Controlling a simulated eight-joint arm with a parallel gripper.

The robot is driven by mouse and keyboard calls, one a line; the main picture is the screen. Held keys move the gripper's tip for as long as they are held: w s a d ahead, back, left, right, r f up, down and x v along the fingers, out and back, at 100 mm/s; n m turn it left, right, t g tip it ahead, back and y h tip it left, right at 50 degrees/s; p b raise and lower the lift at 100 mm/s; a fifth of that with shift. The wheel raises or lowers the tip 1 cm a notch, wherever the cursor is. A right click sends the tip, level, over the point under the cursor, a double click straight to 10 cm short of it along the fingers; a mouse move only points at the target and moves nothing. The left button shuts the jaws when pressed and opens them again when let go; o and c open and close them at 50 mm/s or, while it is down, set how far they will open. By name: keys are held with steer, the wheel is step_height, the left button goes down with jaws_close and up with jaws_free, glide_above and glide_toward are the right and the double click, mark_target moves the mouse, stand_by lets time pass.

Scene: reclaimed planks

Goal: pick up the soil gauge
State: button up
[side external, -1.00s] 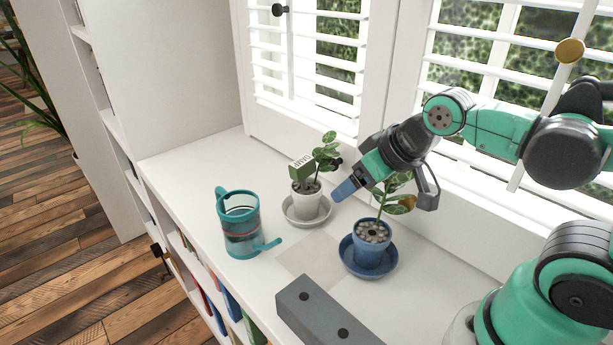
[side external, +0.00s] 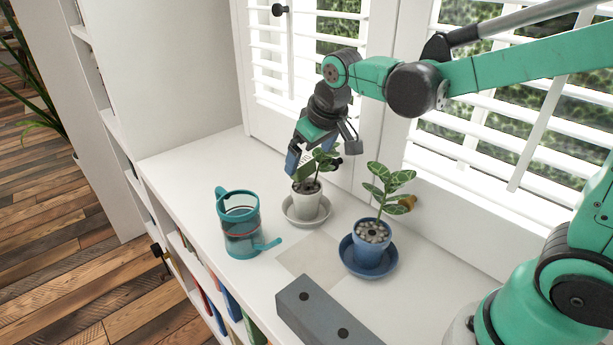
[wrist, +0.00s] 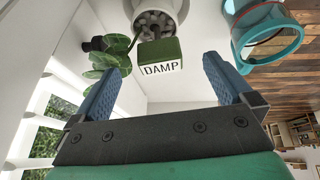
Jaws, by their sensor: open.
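The soil gauge (wrist: 160,57) is a green block with a white face reading "DAMP". It stands in the white pot (side external: 307,206) with a small leafy plant (side external: 326,160). In the side view the gauge (side external: 305,172) is partly hidden by my gripper and the leaves. My gripper (wrist: 163,70) is open with its blue fingers apart. In the wrist view the gauge shows between and just beyond the fingertips, with nothing held. Whether a finger touches it I cannot tell.
A teal-rimmed glass watering can (side external: 240,225) stands left of the white pot. A blue pot (side external: 372,240) with a plant stands to the right. A grey bar (side external: 325,315) lies in front. Window shutters (side external: 480,130) rise close behind.

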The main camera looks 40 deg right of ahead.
mark_target(303, 162)
steer(key=shift+w+f, duration=0.7)
steer(key=shift+w, duration=0.15)
steer(key=shift+x, duration=2.45)
steer(key=shift+s+d, duration=0.1)
steer(key=c, duration=1.5)
steer(key=shift+r, duration=0.15)
step_height(303, 162, up, 26)
steer(key=shift+f, duration=0.15)
